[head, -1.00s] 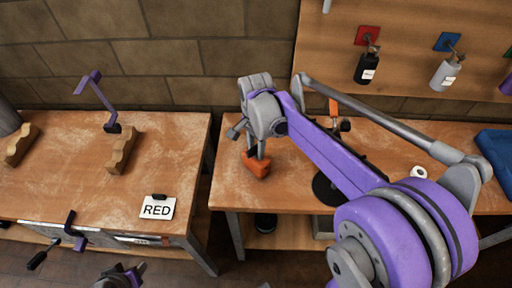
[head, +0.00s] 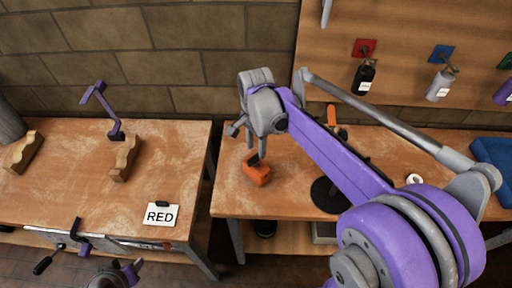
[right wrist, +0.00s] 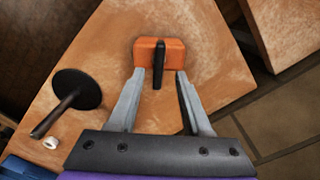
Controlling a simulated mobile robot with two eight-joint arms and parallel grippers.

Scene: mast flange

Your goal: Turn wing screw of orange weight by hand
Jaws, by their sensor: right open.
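The orange weight (head: 256,172) rests on the right wooden table near its left end. Its black wing screw (right wrist: 158,65) shows in the right wrist view as an upright bar on the side facing me. The orange block also shows there (right wrist: 174,52). My right gripper (head: 249,143) is above the weight in the head view, apart from it. In the right wrist view, its fingers (right wrist: 160,74) are open and empty, with the wing screw lined up between their tips, just beyond them. My left gripper is not clearly seen.
A black round disc with a rod (right wrist: 77,90) and a white ring (head: 413,179) stand on the same table. A gap separates it from the left table (head: 60,190), which holds wooden blocks and a RED card (head: 161,215). Bottles hang on the back board.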

